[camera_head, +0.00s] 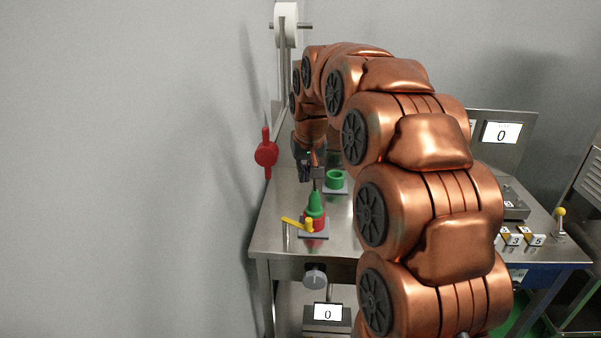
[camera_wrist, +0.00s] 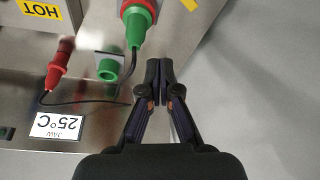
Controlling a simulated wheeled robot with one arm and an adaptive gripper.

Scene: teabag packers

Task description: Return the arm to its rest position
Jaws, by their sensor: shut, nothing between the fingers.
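My copper arm arches over the steel bench (camera_head: 275,220) in the head view. My gripper (camera_head: 314,184) hangs from it, pointing down above the bench. In the wrist view my gripper (camera_wrist: 166,66) has its fingertips together with nothing between them. A green plug (camera_head: 315,206) stands in a red socket (camera_head: 317,222) just below my gripper in the head view. The green plug (camera_wrist: 135,25) also shows in the wrist view, up and left of the fingertips and apart from them. The far part of the gripper is small in the head view.
An empty green ring socket (camera_head: 336,180) sits behind the plug. A yellow lever (camera_head: 293,222) is beside the red socket. A red handle (camera_head: 266,153) stands at the bench's left edge. A red probe (camera_wrist: 58,68) with a black cable shows in the wrist view. The left wall side is clear.

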